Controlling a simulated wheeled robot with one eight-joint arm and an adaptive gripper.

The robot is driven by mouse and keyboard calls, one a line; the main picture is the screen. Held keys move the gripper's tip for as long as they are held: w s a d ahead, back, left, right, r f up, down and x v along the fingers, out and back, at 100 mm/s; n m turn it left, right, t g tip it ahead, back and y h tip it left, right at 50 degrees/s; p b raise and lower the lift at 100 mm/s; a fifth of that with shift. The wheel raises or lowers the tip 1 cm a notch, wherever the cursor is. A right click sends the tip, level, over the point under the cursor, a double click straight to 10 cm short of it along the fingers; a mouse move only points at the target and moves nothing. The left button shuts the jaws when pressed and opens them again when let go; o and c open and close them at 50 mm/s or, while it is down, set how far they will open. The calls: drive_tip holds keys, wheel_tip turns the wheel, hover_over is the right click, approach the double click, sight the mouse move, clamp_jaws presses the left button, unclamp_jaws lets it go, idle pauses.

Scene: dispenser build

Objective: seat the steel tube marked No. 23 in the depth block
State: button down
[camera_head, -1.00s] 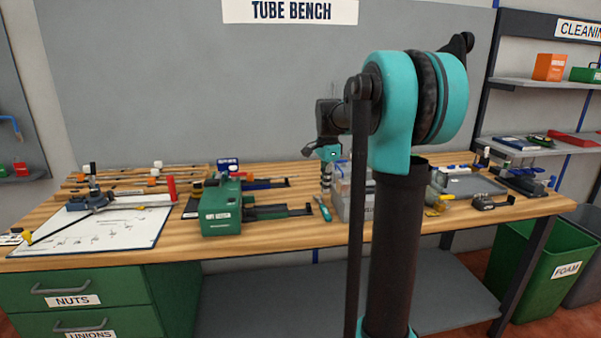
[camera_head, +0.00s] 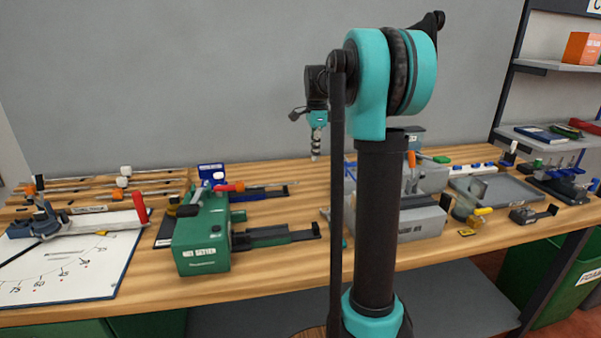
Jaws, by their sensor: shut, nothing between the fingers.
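My gripper (camera_head: 316,146) hangs fingers down above the bench, right of the green machine and left of my dark arm column. Its fingers look shut, with nothing visible between them. Several thin tubes lie across a rack (camera_head: 70,201) at the far left of the bench, apart from my gripper. No number is readable on any of them, so I cannot tell which is No. 23. A grey block (camera_head: 425,222) stands behind and right of my arm column, partly hidden by it. I cannot tell whether it is the depth block.
A green machine (camera_head: 203,245) with black slides stands centre left. A bending tool (camera_head: 52,225) with a red handle lies on a white angle sheet (camera_head: 85,270). A grey tray (camera_head: 520,193) is at the right. Bare wood (camera_head: 290,180) shows below my gripper.

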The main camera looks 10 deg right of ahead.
drive_tip(key=f, duration=1)
drive_tip(key=shift+w, duration=0.2)
drive_tip(key=a, duration=0.2)
drive_tip(key=shift+a, duration=1.05)
